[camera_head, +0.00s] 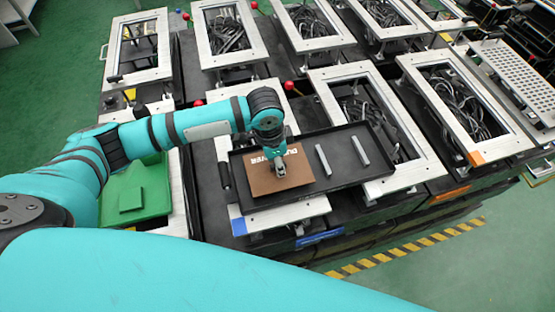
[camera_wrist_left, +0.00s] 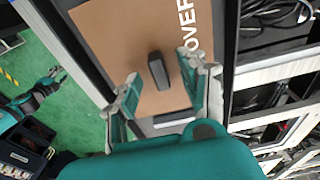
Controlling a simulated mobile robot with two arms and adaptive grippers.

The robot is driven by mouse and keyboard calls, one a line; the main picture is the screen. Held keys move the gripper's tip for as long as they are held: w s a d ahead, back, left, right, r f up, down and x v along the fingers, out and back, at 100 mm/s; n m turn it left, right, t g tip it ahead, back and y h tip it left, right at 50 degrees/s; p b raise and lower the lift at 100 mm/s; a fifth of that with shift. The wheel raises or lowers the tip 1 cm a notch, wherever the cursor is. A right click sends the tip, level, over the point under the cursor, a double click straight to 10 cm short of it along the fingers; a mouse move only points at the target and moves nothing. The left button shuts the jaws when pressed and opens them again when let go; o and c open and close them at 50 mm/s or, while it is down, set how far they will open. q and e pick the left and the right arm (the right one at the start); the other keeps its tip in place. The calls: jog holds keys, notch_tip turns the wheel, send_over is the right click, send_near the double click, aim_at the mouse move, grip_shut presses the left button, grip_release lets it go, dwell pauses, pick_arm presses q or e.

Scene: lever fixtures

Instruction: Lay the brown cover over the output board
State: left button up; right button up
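The brown cover (camera_head: 265,172) lies flat in a black tray (camera_head: 345,180), with white lettering along its far edge. In the left wrist view the brown cover (camera_wrist_left: 110,40) shows the letters "OVER" and a black block-like handle (camera_wrist_left: 158,70). My left gripper (camera_head: 281,166) is above the cover at its handle. In its wrist view the left gripper (camera_wrist_left: 163,68) has its fingers apart, one on each side of the handle, not visibly touching it. My right gripper (camera_wrist_left: 56,78) is small in the left wrist view, fingers parted, over the green floor. I cannot tell which thing is the output board.
Two grey bars (camera_head: 323,160) lie in the tray right of the cover. A green board (camera_head: 135,192) lies left of the tray, partly behind my left arm. White-framed boxes of black cables (camera_head: 465,105) with levers surround it. Green floor is free at the lower right.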

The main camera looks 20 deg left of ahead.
pick_arm(q)
notch_tip(320, 180, up, 12)
jog(key=a, duration=0.1)
jog(key=shift+s, duration=0.4)
jog(key=shift+a, duration=0.1)
